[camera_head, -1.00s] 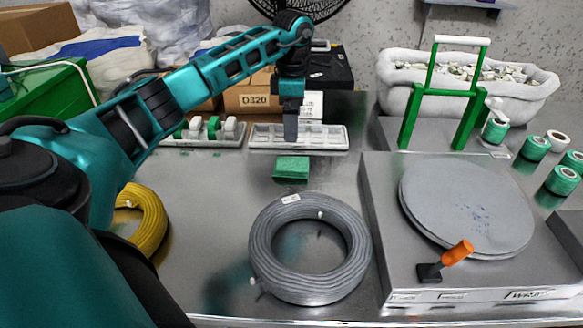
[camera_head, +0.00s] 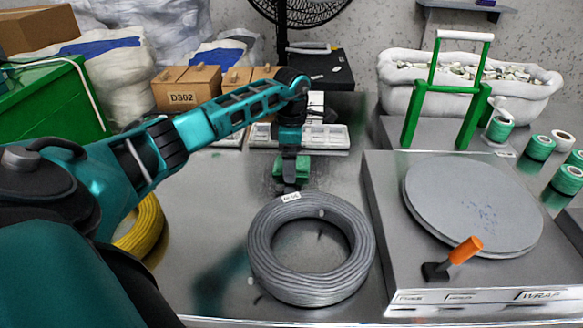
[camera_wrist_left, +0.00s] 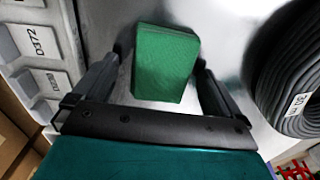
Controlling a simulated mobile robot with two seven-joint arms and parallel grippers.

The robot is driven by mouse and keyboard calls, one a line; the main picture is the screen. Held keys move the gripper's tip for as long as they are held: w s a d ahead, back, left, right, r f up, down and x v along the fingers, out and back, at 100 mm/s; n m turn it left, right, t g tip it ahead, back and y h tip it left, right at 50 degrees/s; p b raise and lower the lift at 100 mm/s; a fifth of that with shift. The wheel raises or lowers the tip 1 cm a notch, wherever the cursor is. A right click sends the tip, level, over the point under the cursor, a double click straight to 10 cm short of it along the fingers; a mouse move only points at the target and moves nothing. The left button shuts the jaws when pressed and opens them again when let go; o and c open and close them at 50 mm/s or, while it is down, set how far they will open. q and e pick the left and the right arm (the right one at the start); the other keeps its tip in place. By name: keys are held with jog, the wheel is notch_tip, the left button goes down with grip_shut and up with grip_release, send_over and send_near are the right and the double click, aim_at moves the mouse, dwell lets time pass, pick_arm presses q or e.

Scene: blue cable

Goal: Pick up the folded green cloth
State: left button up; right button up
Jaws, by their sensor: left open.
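The folded green cloth (camera_wrist_left: 163,62) lies on the metal table, a small thick block in the left wrist view. In the head view most of it is hidden behind my left gripper, with a green part (camera_head: 303,170) showing. My left gripper (camera_head: 289,185) points down at the cloth. In the left wrist view the left gripper (camera_wrist_left: 158,75) is open, with one finger on each side of the cloth. I cannot tell whether the fingers touch it. My right gripper is not in view.
A grey cable coil (camera_head: 262,250) lies just in front of the gripper, and a yellow coil (camera_head: 146,225) lies to the left. A white tray (camera_head: 335,140) is behind. A turntable box (camera_head: 385,235) with an orange-handled lever (camera_head: 465,250) stands right.

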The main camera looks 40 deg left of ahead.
pick_arm(q)
jog(key=shift+c, duration=0.3)
jog(key=shift+r, duration=0.1)
jog(key=c, duration=1.1)
jog(key=shift+o, duration=0.2)
notch_tip(320, 180, up, 20)
jog(key=p, duration=0.4)
jog(key=o, duration=0.4)
jog(key=c, duration=0.3)
jog(key=shift+d, duration=0.1)
